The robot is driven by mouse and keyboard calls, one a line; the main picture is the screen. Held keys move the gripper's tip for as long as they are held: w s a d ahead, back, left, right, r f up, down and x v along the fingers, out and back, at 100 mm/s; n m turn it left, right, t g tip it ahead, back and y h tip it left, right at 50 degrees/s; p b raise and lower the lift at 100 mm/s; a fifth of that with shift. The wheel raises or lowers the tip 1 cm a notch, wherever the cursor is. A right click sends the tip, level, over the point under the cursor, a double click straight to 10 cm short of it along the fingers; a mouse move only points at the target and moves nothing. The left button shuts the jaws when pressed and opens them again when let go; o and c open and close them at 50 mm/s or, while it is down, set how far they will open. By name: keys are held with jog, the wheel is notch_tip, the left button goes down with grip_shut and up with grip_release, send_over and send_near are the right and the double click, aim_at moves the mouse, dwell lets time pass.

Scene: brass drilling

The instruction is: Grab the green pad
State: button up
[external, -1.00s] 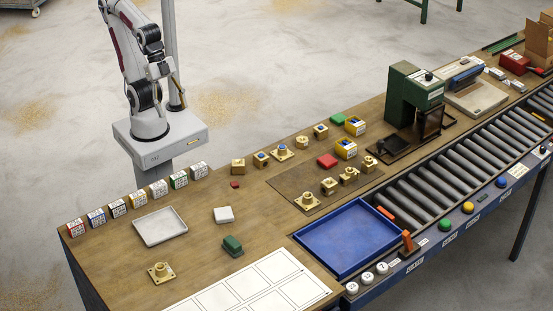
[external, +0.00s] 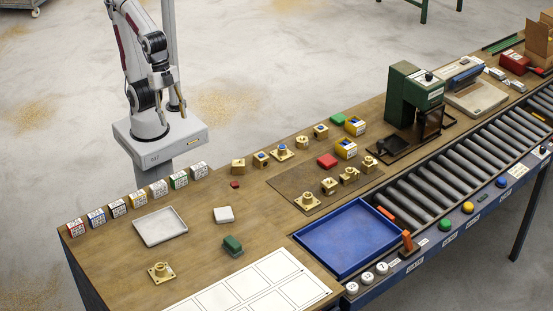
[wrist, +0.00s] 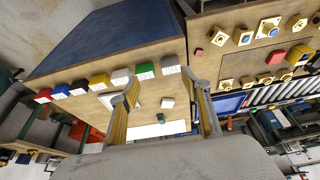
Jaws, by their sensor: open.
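A bright green pad (external: 337,119) lies flat on the bench top, beyond the red pad and left of a yellow bin. A darker green block (external: 232,245) sits nearer the front, right of the white tray; it also shows in the wrist view (wrist: 161,118). I cannot tell for certain which of the two is the pad meant. My gripper (external: 176,98) is raised beside my arm column, behind the bench and far from both. In the wrist view my gripper (wrist: 165,94) has its fingers wide apart with nothing held between them.
Several labelled boxes (external: 158,188) line the bench's back left edge. A white tray (external: 160,227), white block (external: 224,214) and red pad (external: 327,160) lie on top. Brass fittings (external: 306,201) stand around. A blue tray (external: 348,238) and green press (external: 408,92) are to the right.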

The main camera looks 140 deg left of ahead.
aim_at(230, 236)
jog(key=shift+g+y, duration=0.3)
jog(key=shift+g, duration=0.4)
jog(key=w+d+f, duration=0.2)
jog(key=w+f, duration=0.2)
jog(key=w, duration=0.8)
jog(key=w+d+f, duration=0.3)
jog(key=w+f, duration=0.1)
jog(key=w, duration=0.7)
jog(key=w+d+f, duration=0.2)
jog(key=w+f, duration=0.3)
jog(key=w, duration=0.7)
jog(key=shift+w+d, duration=0.25)
jog(key=shift+w, duration=0.05)
jog(key=shift+t, duration=0.4)
jog(key=w, duration=0.3)
jog(key=w+d, duration=0.1)
jog(key=w, duration=0.1)
jog(key=shift+w+r, duration=0.1)
jog(key=shift+w, duration=0.1)
jog(key=shift+n+t, duration=0.5)
jog(key=shift+t, duration=0.1)
jog(key=w+r, duration=0.2)
jog(key=w, duration=0.1)
jog(key=shift+d+r, duration=0.1)
jog(key=shift+r, duration=0.25)
jog(key=shift+x, duration=1.3)
